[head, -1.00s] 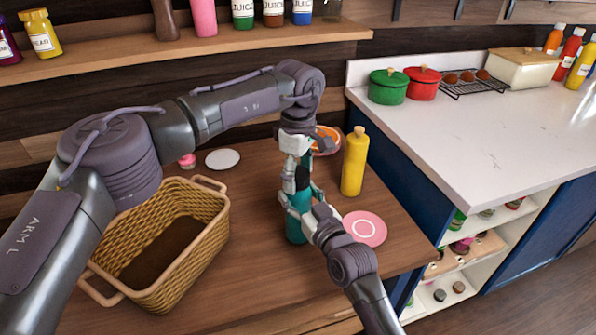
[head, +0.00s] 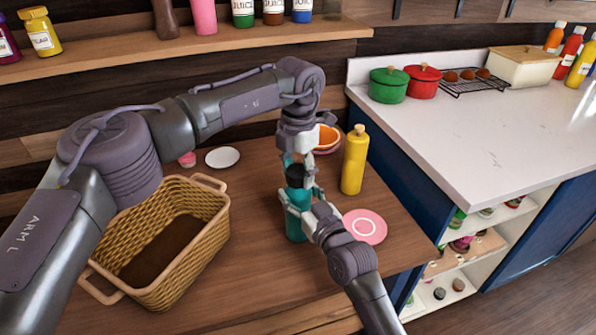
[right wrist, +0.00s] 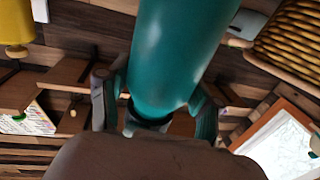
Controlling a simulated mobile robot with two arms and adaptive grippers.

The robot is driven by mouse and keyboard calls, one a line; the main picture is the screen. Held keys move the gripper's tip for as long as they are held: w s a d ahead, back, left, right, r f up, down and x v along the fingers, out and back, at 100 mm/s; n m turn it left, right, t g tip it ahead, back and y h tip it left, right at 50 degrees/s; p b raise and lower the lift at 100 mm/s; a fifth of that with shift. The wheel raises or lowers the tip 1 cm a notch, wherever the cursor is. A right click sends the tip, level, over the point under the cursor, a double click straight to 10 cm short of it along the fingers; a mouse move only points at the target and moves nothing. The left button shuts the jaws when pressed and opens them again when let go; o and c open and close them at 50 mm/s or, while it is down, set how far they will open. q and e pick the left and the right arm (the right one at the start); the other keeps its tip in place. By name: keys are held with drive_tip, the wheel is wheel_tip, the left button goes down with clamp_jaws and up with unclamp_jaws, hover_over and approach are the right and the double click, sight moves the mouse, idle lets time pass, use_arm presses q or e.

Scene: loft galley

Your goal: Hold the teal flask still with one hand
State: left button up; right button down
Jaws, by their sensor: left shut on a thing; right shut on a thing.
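The teal flask (head: 296,228) stands upright on the wooden table, with a dark top (head: 295,174) showing. My right gripper (head: 297,200) is shut around its upper body; the flask also fills the middle of the right wrist view (right wrist: 175,60), between the fingers (right wrist: 155,108). My left gripper (head: 299,162) points down just above the flask. It is shut on a small teal piece (head: 288,158), which looks like the flask's cap and is mostly hidden by the fingers.
A yellow bottle (head: 354,162) and a pink plate (head: 365,227) stand close on the right. The front table is clear.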

sight(298, 170)
use_arm(q)
drive_tip(key=n, duration=0.7)
drive_tip(key=shift+r, duration=0.15)
drive_tip(key=shift+r, duration=1)
drive_tip(key=shift+r, duration=2)
use_arm(e)
drive_tip(key=shift+c, duration=0.7)
unclamp_jaws()
